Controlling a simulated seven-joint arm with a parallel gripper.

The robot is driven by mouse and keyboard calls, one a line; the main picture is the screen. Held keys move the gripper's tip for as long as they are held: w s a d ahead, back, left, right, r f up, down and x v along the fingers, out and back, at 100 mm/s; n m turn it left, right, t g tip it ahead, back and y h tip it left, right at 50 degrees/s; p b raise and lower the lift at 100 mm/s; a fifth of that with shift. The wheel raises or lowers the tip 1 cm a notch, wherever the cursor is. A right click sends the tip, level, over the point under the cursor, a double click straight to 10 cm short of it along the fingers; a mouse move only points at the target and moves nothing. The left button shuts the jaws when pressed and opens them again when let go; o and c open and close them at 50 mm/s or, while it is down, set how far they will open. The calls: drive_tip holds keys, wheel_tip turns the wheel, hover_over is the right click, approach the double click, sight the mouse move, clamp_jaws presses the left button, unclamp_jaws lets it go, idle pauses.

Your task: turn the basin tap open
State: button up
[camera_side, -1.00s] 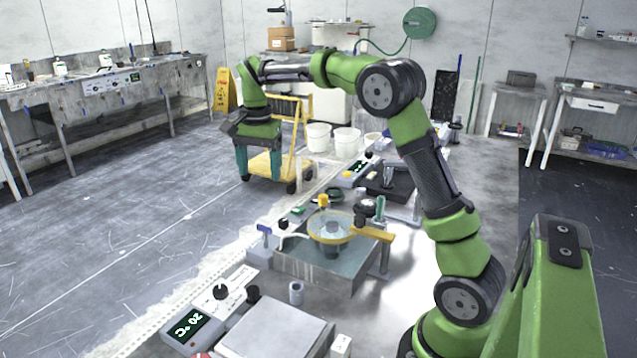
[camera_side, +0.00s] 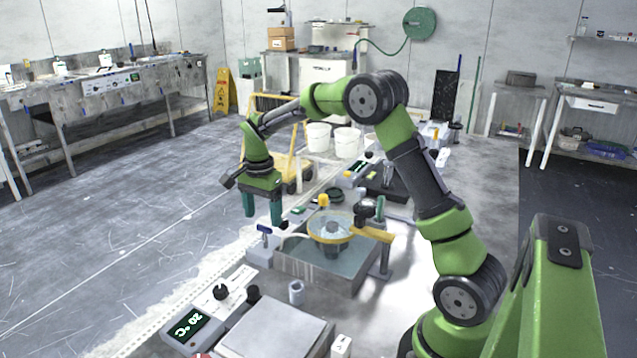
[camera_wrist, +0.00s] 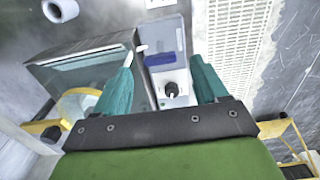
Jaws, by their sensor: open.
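The basin tap has a blue T-shaped handle (camera_side: 264,229) on a pale grey block (camera_side: 258,254) beside the basin (camera_side: 312,272). A white spout reaches toward the basin. In the wrist view the blue handle (camera_wrist: 159,58) lies ahead, in the gap between my fingers, with a black knob (camera_wrist: 172,89) on a pale face nearer the palm. My gripper (camera_side: 263,218) is open and empty, pointing down, its fingertips just above the handle in the side picture. It shows no contact with the handle. In the wrist view my gripper's (camera_wrist: 164,78) teal fingers stand wide apart.
A yellow-rimmed clear disc (camera_side: 331,227) sits over the basin, with a yellow arm to its right. A temperature display box (camera_side: 187,328) and a flat plate (camera_side: 272,331) are in front. A yellow trolley (camera_side: 296,165) and white buckets (camera_side: 348,142) stand behind.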

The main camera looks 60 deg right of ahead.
sight(265, 237)
drive_tip(key=shift+f, duration=1.4)
drive_tip(key=shift+c, duration=0.3)
drive_tip(key=c, duration=1)
